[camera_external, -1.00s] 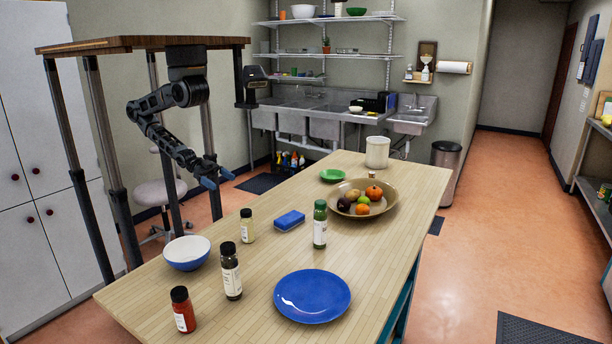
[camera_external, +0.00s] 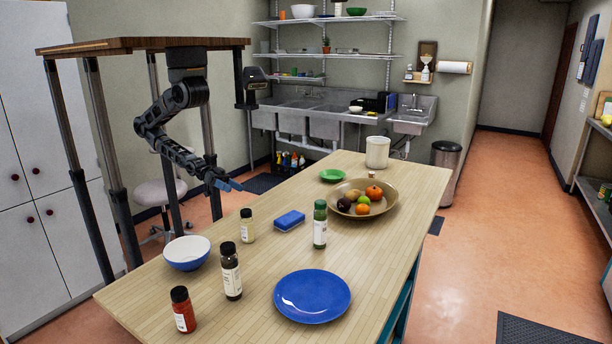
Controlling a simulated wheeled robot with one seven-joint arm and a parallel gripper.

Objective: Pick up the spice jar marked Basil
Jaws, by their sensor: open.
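Several spice jars stand upright on the wooden table; their labels are too small to read. A green-filled jar with a green cap (camera_external: 320,226) stands right of the blue sponge. A tall dark jar with a black cap (camera_external: 231,272) stands in the near middle. A red jar (camera_external: 183,311) stands at the near left corner, and a pale yellow jar (camera_external: 247,226) stands behind the dark one. I cannot tell which is marked Basil. My gripper (camera_external: 236,186), with blue fingertips, is open and empty, above the table's left edge, behind the pale jar and apart from all jars.
A blue sponge (camera_external: 289,221) lies between the pale and green jars. A white-blue bowl (camera_external: 187,252) is at the left edge, a blue plate (camera_external: 312,297) in front. A fruit bowl (camera_external: 390,201), green dish (camera_external: 333,175) and white canister (camera_external: 377,152) stand farther back. Clear wood lies around the sponge.

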